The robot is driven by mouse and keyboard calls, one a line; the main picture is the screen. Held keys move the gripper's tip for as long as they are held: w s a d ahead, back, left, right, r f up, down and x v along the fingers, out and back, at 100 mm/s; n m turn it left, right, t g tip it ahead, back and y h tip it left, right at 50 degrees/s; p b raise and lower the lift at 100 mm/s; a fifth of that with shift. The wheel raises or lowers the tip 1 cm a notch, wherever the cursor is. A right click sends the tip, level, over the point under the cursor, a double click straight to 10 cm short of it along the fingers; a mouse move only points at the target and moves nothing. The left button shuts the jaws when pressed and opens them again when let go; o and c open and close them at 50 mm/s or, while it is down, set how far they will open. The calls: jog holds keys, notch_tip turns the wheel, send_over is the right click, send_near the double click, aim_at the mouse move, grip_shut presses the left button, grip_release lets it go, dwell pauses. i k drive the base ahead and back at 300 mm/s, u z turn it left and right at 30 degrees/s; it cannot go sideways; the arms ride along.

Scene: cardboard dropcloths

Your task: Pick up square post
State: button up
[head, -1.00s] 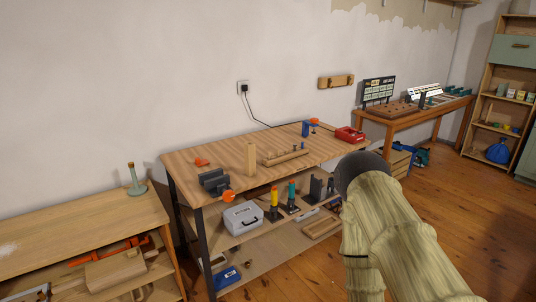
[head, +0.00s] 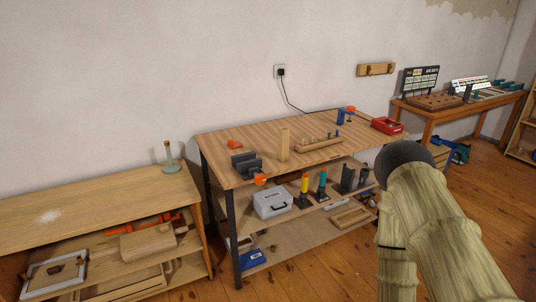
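A pale wooden square post (head: 284,144) stands upright on the striped wooden workbench (head: 230,142), left of the bench's middle. A long wooden block with pegs (head: 318,144) lies just right of it, and a dark grey vise-like block (head: 246,165) sits to its left. My arm, with a pale wood-like surface and a dark rounded end, reaches in from the lower right, in front of the bench's right side and apart from the post. No gripper fingers can be made out.
The lower shelf holds a grey case (head: 272,203) and upright tools. A low table (head: 90,205) with a green stand (head: 171,160) is left. Open floor lies in front.

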aim_at(283, 140)
jog(key=z, duration=0.05)
jog(key=i, duration=0.95)
jog(key=u, duration=0.5)
